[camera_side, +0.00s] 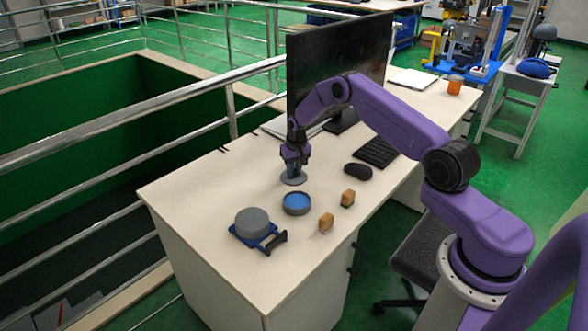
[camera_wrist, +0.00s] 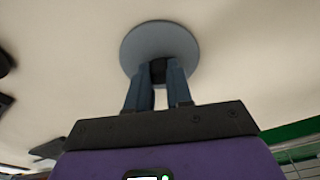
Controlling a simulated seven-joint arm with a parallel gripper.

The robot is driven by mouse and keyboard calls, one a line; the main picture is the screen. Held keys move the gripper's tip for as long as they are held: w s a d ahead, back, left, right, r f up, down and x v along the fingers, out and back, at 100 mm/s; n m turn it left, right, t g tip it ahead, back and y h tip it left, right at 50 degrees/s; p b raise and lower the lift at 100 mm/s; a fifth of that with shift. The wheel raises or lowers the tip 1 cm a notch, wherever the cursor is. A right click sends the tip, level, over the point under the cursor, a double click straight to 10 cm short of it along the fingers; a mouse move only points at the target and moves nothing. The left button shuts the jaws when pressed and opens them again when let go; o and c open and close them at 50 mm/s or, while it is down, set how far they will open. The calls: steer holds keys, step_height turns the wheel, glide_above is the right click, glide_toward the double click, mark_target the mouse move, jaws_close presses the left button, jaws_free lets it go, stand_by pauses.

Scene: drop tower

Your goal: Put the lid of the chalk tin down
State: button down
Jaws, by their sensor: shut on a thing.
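The lid of the chalk tin is a grey disc (camera_side: 293,178) low over the desk or on it, behind the open tin; I cannot tell whether it touches the desk. My gripper (camera_side: 294,165) points down above the lid and is shut on it near its centre. The lid also shows in the wrist view (camera_wrist: 160,48), with the fingers (camera_wrist: 158,85) closed on a dark knob at its middle. A round grey tin with a blue inside (camera_side: 297,202) stands open on the desk, just in front of the lid.
A grey round block (camera_side: 251,222) sits on a blue holder with a dark handle (camera_side: 272,243) at the front left. Two small tan blocks (camera_side: 326,222) (camera_side: 347,198) stand right of the tin. A mouse (camera_side: 358,172), keyboard (camera_side: 377,152) and monitor (camera_side: 335,70) are behind. Bare desk lies left of the lid.

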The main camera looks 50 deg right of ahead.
mark_target(296, 179)
steer(key=shift+f, duration=0.1)
steer(key=c, duration=1)
jaws_free()
step_height(296, 179, up, 12)
steer(key=s, duration=0.2)
steer(key=s+a+r+n, duration=0.2)
steer(key=s+a+r, duration=0.15)
steer(key=a, duration=0.45)
steer(key=s+a+r+n, duration=0.2)
steer(key=a+r, duration=0.3)
steer(key=a, duration=0.2)
steer(key=s+a+r+n+y, duration=0.1)
steer(key=s+a+r+n, duration=0.35)
steer(key=s+a, duration=0.6)
steer(key=s+r+n, duration=0.1)
steer(key=s+n, duration=0.1)
steer(key=s, duration=0.7)
steer(key=s+d+r+n+g, duration=0.1)
steer(key=s+n, duration=0.2)
steer(key=s, duration=0.7)
steer(key=s+d+r+n, duration=0.1)
steer(key=s+n, duration=0.2)
steer(key=s, duration=0.6)
steer(key=shift+s+d+r+n, duration=0.1)
steer(key=shift+s+d+n, duration=0.05)
steer(key=shift+s+n, duration=0.1)
